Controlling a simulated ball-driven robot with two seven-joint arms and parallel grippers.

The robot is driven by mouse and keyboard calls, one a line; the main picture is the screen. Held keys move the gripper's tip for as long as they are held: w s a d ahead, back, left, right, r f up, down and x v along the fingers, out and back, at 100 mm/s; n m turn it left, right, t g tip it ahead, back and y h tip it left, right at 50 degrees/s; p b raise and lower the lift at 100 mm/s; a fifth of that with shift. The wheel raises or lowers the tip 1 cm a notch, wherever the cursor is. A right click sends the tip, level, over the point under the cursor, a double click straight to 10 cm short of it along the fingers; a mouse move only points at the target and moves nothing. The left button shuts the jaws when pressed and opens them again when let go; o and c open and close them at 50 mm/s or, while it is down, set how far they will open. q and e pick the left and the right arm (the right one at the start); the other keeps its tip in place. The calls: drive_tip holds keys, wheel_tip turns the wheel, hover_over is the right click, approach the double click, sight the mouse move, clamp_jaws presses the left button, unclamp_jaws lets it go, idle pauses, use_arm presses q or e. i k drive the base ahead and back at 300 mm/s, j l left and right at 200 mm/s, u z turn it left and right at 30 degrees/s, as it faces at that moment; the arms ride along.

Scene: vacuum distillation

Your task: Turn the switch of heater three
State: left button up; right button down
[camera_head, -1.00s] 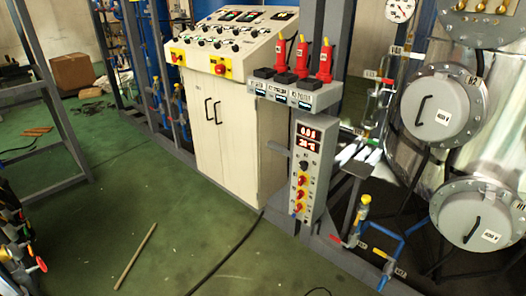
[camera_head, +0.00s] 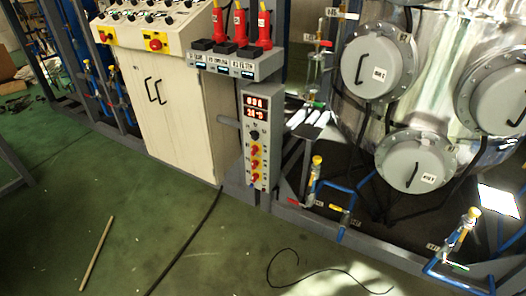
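A narrow grey heater control box (camera_head: 258,140) stands upright on the frame near the middle of the view. It has two red digital displays (camera_head: 257,108) at the top and a black knob (camera_head: 254,134) below them. Under the knob is a column of red switches on yellow plates, with the top one (camera_head: 255,150), the middle one (camera_head: 255,164) and the bottom one (camera_head: 255,178). Their labels are too small to read, so I cannot tell which is heater three. Neither of my grippers is in view.
A cream cabinet (camera_head: 172,110) with a sloped control panel stands left of the box. A grey shelf (camera_head: 240,66) with red plugs sits above it. A stick (camera_head: 97,254) and cables (camera_head: 190,240) lie on the otherwise open green floor.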

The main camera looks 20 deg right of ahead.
sight(255, 176)
drive_tip(key=i+l+z, duration=0.2)
drive_tip(key=i+z, duration=0.5)
drive_tip(key=i, duration=0.2)
drive_tip(key=i+z, duration=0.35)
drive_tip(key=i+j, duration=0.05)
drive_tip(key=i, duration=0.05)
